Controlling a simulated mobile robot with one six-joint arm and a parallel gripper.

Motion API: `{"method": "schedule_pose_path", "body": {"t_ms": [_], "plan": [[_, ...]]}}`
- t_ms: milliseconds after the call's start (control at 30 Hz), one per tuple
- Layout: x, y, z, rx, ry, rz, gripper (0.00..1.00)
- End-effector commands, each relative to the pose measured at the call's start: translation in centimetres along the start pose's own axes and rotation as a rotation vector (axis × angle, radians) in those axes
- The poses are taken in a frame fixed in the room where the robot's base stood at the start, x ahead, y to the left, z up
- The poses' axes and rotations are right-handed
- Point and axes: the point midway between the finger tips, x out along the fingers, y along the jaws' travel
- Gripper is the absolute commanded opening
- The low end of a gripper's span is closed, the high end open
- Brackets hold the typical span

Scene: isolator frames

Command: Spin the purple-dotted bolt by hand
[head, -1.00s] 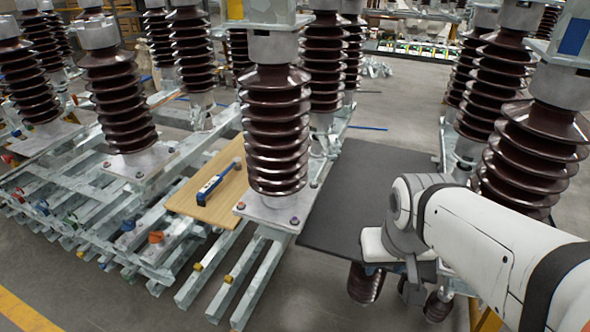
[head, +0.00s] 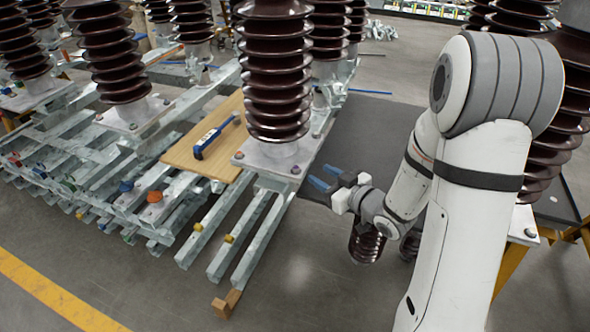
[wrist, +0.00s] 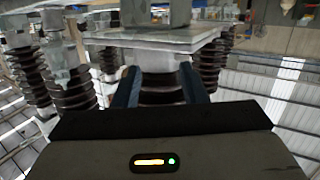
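The central dark-brown ribbed insulator (head: 275,75) stands on a pale square base plate (head: 268,165). A small bolt (head: 296,169) at the plate's right corner looks purplish. Another bolt (head: 239,155) at its left corner looks reddish. The dots are too small to read surely. My gripper (head: 325,177) is open and empty, its two blue fingers pointing left toward the right corner bolt, a short gap away. In the wrist view, my open fingers (wrist: 160,88) have a ribbed insulator and a pale plate beyond them. I cannot make out the dotted bolt there.
A dark board (head: 365,135) lies behind my gripper. A wooden board (head: 180,155) carries a blue tool (head: 213,138) left of the plate. Metal rails (head: 240,245) with yellow caps jut forward below. Other insulators (head: 112,55) crowd the left and back.

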Motion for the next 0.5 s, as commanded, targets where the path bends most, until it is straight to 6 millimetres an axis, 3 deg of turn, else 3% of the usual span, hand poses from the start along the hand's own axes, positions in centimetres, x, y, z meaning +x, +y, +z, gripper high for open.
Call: {"method": "schedule_pose_path", "body": {"t_ms": [267,500], "plan": [[0.1,-2.2,0.3,0.064,0.152,-0.109,0.39],[3.3,-2.7,-0.4,0.063,0.158,-0.115,0.39]]}}
